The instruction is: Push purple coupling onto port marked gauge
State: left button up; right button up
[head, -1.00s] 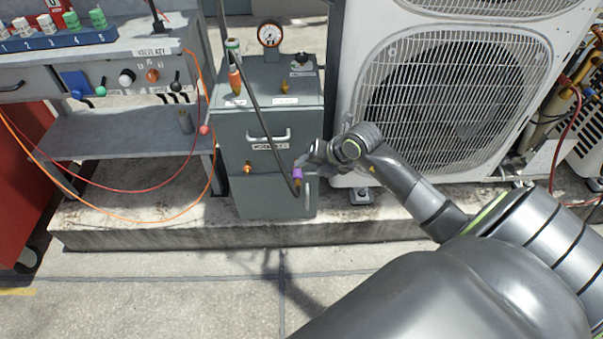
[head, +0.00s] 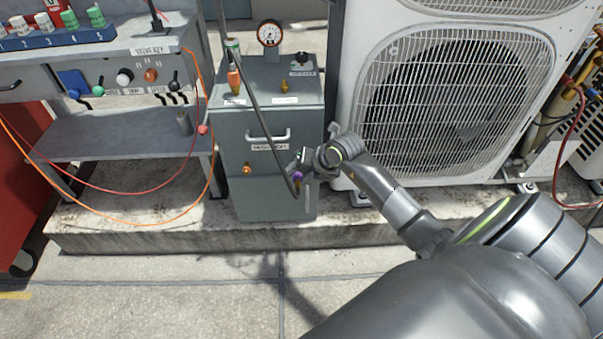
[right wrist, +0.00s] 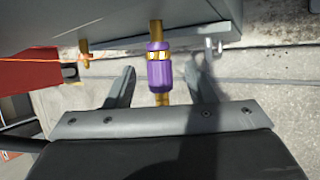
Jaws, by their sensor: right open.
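The purple coupling (right wrist: 159,74) has a brass band and stands between the two fingers of my right gripper (right wrist: 164,84) in the right wrist view. The fingers are open, with a visible gap on each side of it. Brass shows beyond the coupling toward the grey cabinet and again on its near side. In the head view, my right gripper (head: 303,170) is at the lower right of the cabinet front, partly hiding the purple coupling (head: 298,177). A black hose (head: 268,130) runs down to it. The port labels are too small to read. My left gripper is out of view.
The grey cabinet (head: 232,195) carries a round dial (head: 270,33), a handle and another brass fitting (head: 247,169). A large condenser fan unit (head: 352,120) stands close on the right. A bench with orange and red hoses is on the left.

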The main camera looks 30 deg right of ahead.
grip_shut()
dwell(0.6)
jog(key=shift+s+a, duration=0.15)
jog(key=shift+s, duration=0.1)
dwell(0.3)
jog(key=shift+s+a+p, duration=0.15)
jog(key=shift+s+p, duration=0.1)
jog(key=shift+p, duration=0.2)
jog(key=shift+s+a+p, duration=0.5)
jog(key=shift+s+p, duration=0.05)
jog(key=shift+s, duration=0.25)
jog(key=shift+s+a+p, duration=0.45)
jog(key=shift+s+p, duration=0.05)
jog(key=shift+s, duration=0.25)
